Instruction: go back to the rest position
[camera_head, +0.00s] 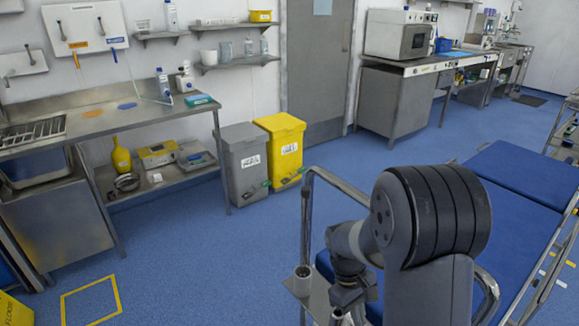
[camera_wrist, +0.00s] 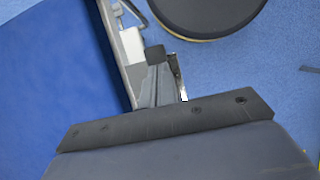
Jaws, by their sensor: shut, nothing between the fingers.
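In the wrist view, the grey body of my gripper fills the bottom of the picture. Its fingers (camera_wrist: 166,80) stick out above a dark bolted strip, close together with nothing seen between them. In the head view, a large dark joint and grey links of my arm stand in front at right of centre. I cannot make out the fingertips there. The operating table (camera_head: 515,178) with its blue pad lies behind and to the right of my arm. A blue padded surface (camera_wrist: 55,80) fills the left of the wrist view.
A grey bin (camera_head: 243,165) and a yellow bin (camera_head: 282,150) stand by the wall. Steel counters line the back. The blue floor (camera_head: 200,260) at left is mostly clear.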

